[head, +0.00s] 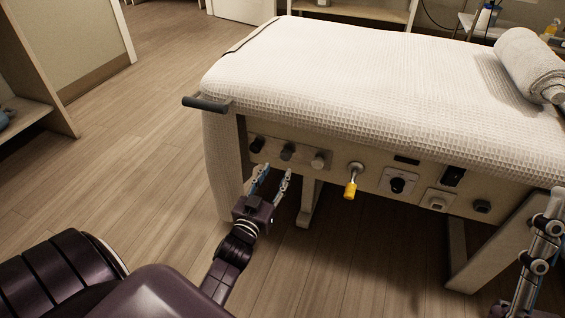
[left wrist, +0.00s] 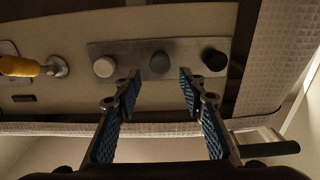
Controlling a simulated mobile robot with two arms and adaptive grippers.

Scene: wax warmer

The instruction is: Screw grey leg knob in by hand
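Three knobs sit in a row on a metal plate on the side panel of the padded table: a black knob (head: 257,143), a grey knob (head: 287,152) in the middle and a pale knob (head: 319,160). In the left wrist view the order is reversed: pale knob (left wrist: 104,67), grey knob (left wrist: 159,63), black knob (left wrist: 214,59). My left gripper (head: 276,174) is open and empty, just short of the panel. In the left wrist view its fingertips (left wrist: 159,77) stand either side of the grey knob, apart from it. Part of my right gripper (head: 540,240) shows at the lower right edge; its opening is unclear.
A yellow-handled lever (head: 350,187) sticks out right of the knobs. A dial (head: 397,184) and other fittings lie further right. A dark bar (head: 205,104) juts from the table's left corner. A white cover (head: 350,70) drapes the table. The floor at left is clear.

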